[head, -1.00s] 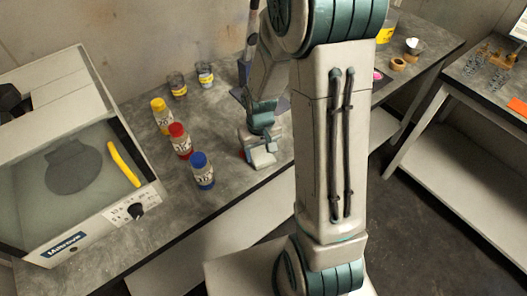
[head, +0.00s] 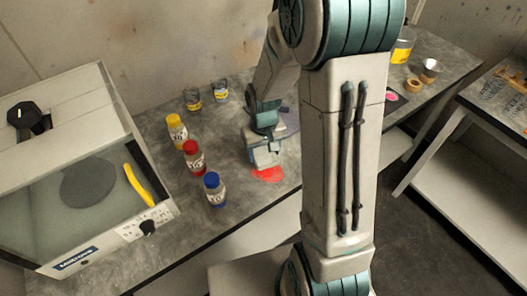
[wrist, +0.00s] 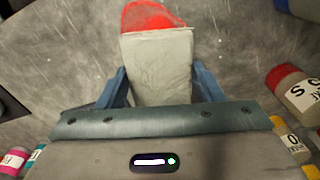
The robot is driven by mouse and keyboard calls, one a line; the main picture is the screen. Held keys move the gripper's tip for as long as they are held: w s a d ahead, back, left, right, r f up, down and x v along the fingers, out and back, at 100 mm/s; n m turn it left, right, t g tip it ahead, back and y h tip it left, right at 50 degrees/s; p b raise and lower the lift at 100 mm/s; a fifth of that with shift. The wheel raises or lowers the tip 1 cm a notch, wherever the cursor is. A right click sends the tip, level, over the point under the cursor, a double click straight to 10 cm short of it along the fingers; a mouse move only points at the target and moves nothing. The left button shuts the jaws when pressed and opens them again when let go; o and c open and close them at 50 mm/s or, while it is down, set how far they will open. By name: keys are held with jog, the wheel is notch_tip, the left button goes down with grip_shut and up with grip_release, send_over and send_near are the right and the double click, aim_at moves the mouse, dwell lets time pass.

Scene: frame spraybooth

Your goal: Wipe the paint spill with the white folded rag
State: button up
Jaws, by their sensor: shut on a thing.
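The red paint spill (head: 268,174) lies on the grey bench, just in front of my gripper (head: 265,160) in the head view. In the wrist view the spill (wrist: 155,16) shows beyond the far edge of the white folded rag (wrist: 160,62). My gripper (wrist: 162,88) is shut on the rag, with a blue finger on each side. The rag's far end meets or overlaps the near edge of the red patch. How much red lies under the rag is hidden.
Yellow (head: 176,130), red (head: 194,158) and blue (head: 214,188) bottles stand left of my gripper. Two small jars (head: 193,98) stand behind them. A blasting cabinet (head: 85,180) fills the bench's left end. Tape rolls (head: 413,85) and a yellow-labelled can (head: 402,48) stand far right.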

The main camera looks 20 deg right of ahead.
aim_at(263, 153)
jog(key=shift+r+p, duration=0.95)
jog(key=shift+r, duration=0.8)
